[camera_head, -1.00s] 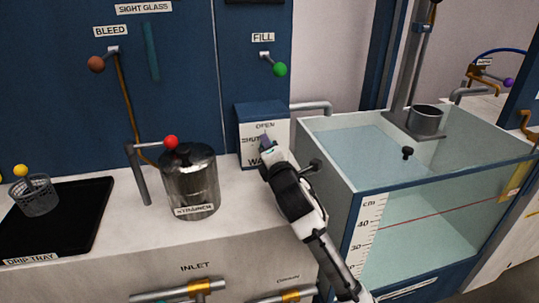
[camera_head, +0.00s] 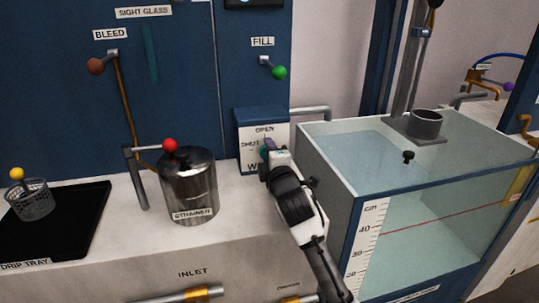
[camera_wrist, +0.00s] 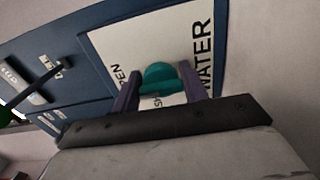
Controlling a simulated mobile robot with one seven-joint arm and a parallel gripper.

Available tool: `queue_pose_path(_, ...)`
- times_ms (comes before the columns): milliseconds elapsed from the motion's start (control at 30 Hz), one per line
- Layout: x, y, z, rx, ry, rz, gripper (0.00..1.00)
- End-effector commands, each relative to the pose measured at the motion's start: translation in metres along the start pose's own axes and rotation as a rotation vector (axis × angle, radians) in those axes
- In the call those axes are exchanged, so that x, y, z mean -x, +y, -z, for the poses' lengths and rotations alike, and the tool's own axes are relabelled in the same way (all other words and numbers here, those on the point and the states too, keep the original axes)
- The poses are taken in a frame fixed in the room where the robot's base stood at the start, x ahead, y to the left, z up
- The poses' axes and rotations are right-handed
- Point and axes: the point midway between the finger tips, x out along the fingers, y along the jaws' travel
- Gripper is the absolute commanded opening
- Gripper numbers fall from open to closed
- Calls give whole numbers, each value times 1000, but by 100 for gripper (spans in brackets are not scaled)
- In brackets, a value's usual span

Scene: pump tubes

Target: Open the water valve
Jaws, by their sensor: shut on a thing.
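The water valve has a teal handle (camera_wrist: 158,76) on a white plate (camera_wrist: 145,50) lettered OPEN, SHUT and WATER. In the wrist view the plate looks rotated, with the handle between my two purple fingers. My gripper (camera_wrist: 158,88) is shut on the teal handle. In the head view my gripper (camera_head: 268,149) reaches the front of the blue valve box (camera_head: 262,115), and only a bit of teal shows beside the fingers. The gripper hides part of the lettering. I cannot tell exactly which label the handle points to.
A steel strainer (camera_head: 190,190) with a red-knobbed pipe stands left of the box. A glass water tank (camera_head: 340,150) stands close on the right. The green fill knob (camera_head: 279,72) hangs above. A drip tray (camera_head: 75,225) with a basket (camera_head: 32,203) lies far left.

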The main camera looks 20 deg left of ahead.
Motion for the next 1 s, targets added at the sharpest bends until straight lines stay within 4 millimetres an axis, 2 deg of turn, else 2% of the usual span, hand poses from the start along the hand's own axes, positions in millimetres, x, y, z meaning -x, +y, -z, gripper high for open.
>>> queue_pose_path(200,0,0,-1,-3,-1,-1,21)
queue_pose_path(233,0,0,-1,-3,-1,-1,46)
queue_pose_path(400,0,0,0,-1,0,-1,65)
queue_pose_path(667,1,0,0,-1,0,0,65)
queue_pose_path(767,6,-1,0,-1,0,-2,65)
queue_pose_path(867,21,-1,-1,-1,-1,-2,65)
queue_pose_path(1000,52,-2,-2,-2,-3,-4,65)
